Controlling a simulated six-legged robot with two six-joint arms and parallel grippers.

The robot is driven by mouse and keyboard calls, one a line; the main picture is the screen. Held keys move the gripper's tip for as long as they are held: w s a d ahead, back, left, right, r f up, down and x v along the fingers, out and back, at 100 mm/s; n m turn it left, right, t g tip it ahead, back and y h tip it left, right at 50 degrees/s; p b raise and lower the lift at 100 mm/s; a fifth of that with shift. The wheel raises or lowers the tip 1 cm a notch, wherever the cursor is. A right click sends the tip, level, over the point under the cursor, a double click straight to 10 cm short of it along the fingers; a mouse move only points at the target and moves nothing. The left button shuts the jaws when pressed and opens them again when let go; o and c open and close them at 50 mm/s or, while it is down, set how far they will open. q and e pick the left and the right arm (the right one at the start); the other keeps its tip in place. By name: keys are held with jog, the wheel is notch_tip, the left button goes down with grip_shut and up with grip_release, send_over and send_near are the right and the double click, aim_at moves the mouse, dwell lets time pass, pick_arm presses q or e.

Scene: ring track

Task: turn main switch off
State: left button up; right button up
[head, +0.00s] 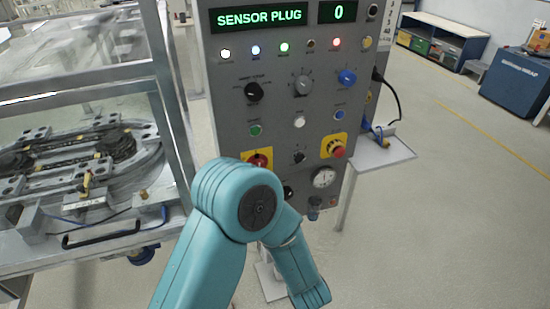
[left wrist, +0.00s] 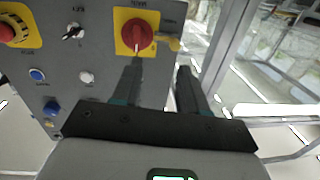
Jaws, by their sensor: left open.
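The main switch is a red rotary knob on a yellow plate. In the head view the main switch (head: 258,160) sits low on the left of the grey control panel (head: 290,120), partly hidden by my teal arm. In the left wrist view the main switch (left wrist: 137,38) is at the top, just beyond my fingertips. My left gripper (left wrist: 160,70) is open and empty, its fingers pointing at the panel. The left finger lines up with the knob's lower edge; the right finger is off to its right. I cannot tell whether they touch. My right gripper is not in view.
A red emergency button (head: 337,151) on yellow is right of the switch, with small knobs between. A gauge (head: 324,178) is below. A yellow tag-like piece (left wrist: 167,42) is beside the switch.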

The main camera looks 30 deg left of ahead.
pick_arm(q)
jog(key=w+d+r+t, duration=0.1)
jog(key=d+r+t, duration=0.1)
jog(key=d+r, duration=0.1)
jog(key=p, duration=0.5)
send_near(259, 164)
jog(key=shift+m+h, duration=0.3)
jog(key=x, duration=0.7)
jog(key=shift+w+a+r, duration=0.15)
jog(key=shift+w+a, duration=0.1)
jog(key=shift+a, duration=0.05)
jog(key=shift+a+r, duration=0.1)
jog(key=shift+a, duration=0.2)
jog(key=shift+w, duration=0.2)
jog(key=shift+c, duration=1.2)
grip_shut()
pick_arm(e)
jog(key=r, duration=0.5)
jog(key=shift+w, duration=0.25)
